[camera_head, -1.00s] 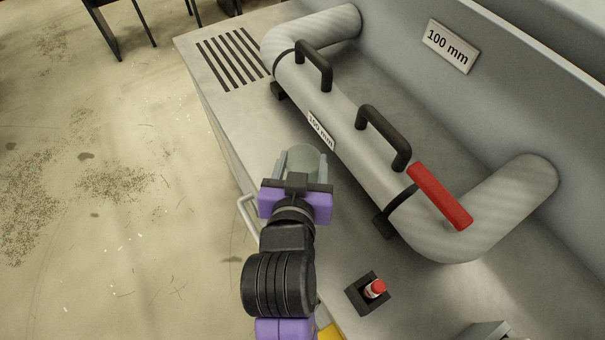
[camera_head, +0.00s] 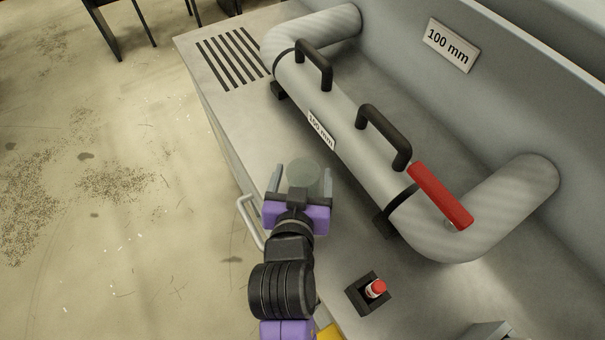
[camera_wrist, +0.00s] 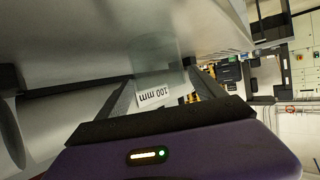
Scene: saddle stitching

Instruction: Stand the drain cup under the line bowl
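A clear, faintly greenish round cup (camera_head: 303,174), which looks like the drain cup, is between the fingers of my gripper (camera_head: 301,180), on the bench side of the pipe. The fingers are spread, with a gap beside the cup in the head view. In the wrist view the see-through cup (camera_wrist: 158,45) rises beyond the fingertips, and its edges are hard to make out. I cannot tell whether it touches the bench. The grey pipe (camera_head: 345,140) with a "100 mm" label lies beyond it. I cannot pick out the line bowl separately.
The pipe carries two black handles (camera_head: 385,130) and a red lever (camera_head: 440,196). Slots (camera_head: 232,58) mark the bench's far left end. The bench (camera_head: 250,125) between slots and gripper is clear.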

